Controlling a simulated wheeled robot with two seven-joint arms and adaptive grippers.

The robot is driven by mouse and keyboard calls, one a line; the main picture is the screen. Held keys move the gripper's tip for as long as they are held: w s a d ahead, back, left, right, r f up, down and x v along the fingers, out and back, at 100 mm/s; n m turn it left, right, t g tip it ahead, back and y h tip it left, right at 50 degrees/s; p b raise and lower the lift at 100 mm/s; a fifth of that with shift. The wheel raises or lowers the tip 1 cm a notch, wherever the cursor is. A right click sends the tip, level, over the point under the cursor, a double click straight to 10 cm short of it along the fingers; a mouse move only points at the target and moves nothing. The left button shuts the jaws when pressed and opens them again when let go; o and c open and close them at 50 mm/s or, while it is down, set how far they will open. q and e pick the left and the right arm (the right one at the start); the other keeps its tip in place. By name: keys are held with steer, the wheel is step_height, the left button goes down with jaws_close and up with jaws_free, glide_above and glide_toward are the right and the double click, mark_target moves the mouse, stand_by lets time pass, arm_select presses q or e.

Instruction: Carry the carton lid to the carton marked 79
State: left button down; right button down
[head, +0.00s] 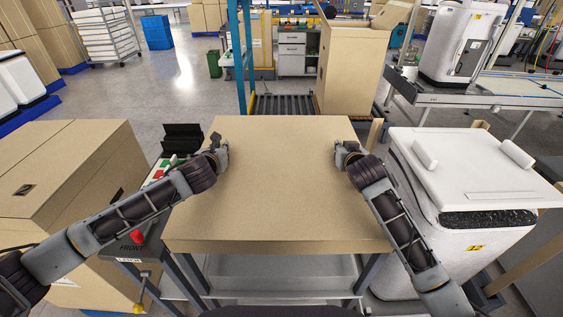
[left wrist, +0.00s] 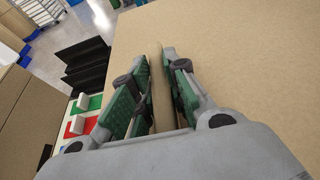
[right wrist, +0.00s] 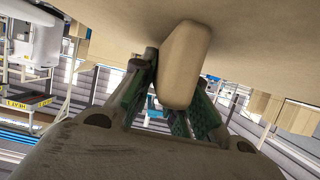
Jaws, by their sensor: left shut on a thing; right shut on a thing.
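The carton lid (head: 280,180) is a broad tan cardboard panel, held flat and centred in front of me in the head view. My left gripper (head: 221,150) is shut on a tan part at its left edge; the left wrist view shows the green-padded fingers (left wrist: 156,70) pinching it. My right gripper (head: 343,152) is at the right edge; in the right wrist view its fingers close around a rounded tan piece (right wrist: 184,62) at the lid. A tall open carton (head: 350,65) stands beyond the lid. I can read no 79 on any carton.
A grey shelved cart (head: 285,270) shows below the lid's near edge. A large closed carton (head: 60,170) stands left. A white bin (head: 455,245) with a yellow label stands close on the right. A roller conveyor (head: 285,104) lies ahead; open floor (head: 175,85) is ahead left.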

arm_select(q)
steer(key=shift+r, duration=0.25)
arm_select(e)
steer(key=shift+r, duration=0.25)
